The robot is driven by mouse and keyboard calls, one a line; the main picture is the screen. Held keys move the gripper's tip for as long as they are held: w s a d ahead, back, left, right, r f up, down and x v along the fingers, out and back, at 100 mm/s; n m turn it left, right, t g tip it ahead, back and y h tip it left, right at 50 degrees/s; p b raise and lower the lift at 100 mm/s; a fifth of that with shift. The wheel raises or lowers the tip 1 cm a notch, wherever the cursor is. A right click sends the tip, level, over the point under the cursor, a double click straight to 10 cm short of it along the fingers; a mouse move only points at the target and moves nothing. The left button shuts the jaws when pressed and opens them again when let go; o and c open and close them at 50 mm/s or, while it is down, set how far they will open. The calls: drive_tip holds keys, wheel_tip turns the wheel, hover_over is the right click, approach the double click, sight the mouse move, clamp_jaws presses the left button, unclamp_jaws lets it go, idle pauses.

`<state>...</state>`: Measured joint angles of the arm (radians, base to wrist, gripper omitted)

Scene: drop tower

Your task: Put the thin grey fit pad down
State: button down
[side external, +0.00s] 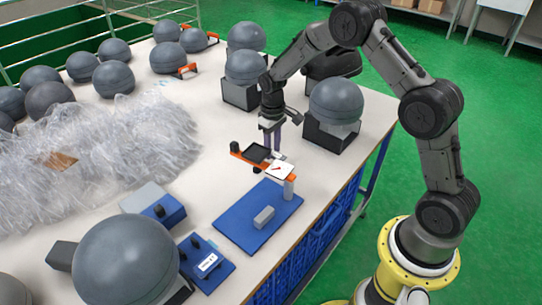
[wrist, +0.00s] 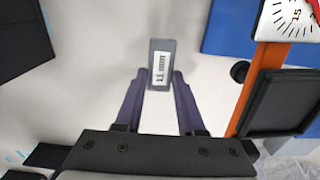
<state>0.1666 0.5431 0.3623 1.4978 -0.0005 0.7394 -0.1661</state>
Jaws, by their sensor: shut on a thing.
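My gripper (wrist: 161,78) is shut on the thin grey fit pad (wrist: 161,45), a small grey rectangle with a white printed label. The pad sits between the tips of the two purple fingers in the wrist view. In the side external view my gripper (side external: 273,148) points down just behind the orange bar with the dial. The pad is too small and partly hidden there to make out clearly. I cannot tell whether its lower edge touches the white table.
The orange bar (wrist: 246,100) carries a black tray (wrist: 281,101) and a white dial (wrist: 289,18), close on the right in the wrist view. A blue mat (side external: 235,228) holds a grey block (side external: 263,217). Grey spheres on black stands (side external: 332,135) stand nearby; crumpled clear plastic (side external: 110,150) lies left.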

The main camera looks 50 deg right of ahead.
drive_tip(key=shift+w+f, duration=0.4)
drive_tip(key=shift+f, duration=1.5)
drive_tip(key=shift+f, duration=0.15)
drive_tip(key=c, duration=0.5)
unclamp_jaws()
